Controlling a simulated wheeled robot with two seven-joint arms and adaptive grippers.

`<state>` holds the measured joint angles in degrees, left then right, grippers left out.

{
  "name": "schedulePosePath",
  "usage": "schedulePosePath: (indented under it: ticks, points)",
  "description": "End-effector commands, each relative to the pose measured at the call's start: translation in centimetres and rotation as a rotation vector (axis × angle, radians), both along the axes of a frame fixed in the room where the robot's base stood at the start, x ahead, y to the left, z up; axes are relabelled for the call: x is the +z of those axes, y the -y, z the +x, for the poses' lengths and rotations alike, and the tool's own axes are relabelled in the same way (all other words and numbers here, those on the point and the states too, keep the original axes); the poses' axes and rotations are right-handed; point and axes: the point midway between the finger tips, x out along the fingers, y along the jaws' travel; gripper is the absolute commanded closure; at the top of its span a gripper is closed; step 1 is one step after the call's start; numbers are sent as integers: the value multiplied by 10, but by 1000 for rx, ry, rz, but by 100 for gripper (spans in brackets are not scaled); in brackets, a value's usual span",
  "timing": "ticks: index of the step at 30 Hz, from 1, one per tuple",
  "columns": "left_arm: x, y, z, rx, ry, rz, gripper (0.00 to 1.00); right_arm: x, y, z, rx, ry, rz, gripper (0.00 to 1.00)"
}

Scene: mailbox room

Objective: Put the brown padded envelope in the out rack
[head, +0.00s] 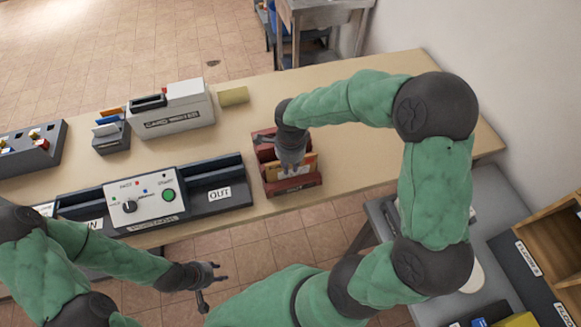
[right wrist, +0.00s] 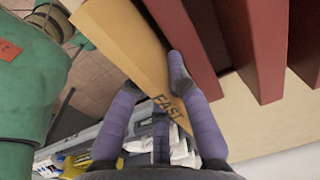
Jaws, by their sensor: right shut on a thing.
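My right gripper (head: 289,160) is shut on a tan padded envelope (right wrist: 125,42), which has the word FAST printed near one end. In the head view the envelope (head: 306,165) shows as a tan strip at the dark red slotted rack (head: 294,186). In the right wrist view the rack's red dividers (right wrist: 258,45) stand right beside the envelope. How deep it sits in a slot is hidden. My left gripper (head: 211,286) is open and empty, off the table's front edge.
A grey machine with a white control panel (head: 140,202) and an OUT label (head: 219,194) stands left of the rack. A white boxy device (head: 172,112) and a small file holder (head: 111,136) are behind it. The table (head: 380,165) is bare right of the rack.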

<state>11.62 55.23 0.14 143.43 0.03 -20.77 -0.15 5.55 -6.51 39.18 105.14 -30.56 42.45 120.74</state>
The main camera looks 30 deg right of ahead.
Motion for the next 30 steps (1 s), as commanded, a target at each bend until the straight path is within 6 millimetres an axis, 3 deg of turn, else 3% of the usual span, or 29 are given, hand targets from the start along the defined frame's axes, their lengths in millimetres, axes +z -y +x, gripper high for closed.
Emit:
schedulePosePath:
  ticks: [1, 2, 3, 6, 30]
  points:
    - [-3, 0, 0, 0, 0, 0, 60, -21, -5, -14, 4, -43, 7, 100]
    - [-3, 0, 0, 0, 0, 0, 60, -21, -5, -14, 4, -43, 7, 100]
    - [-3, 0, 0, 0, 0, 0, 60, -21, -5, -14, 3, -43, 7, 79]
    - [-3, 0, 0, 0, 1, 0, 60, -22, -4, -14, 2, -43, 7, 55]
    - [-1, 0, 0, 0, 0, 0, 60, -14, -4, -10, 5, -33, 5, 55]
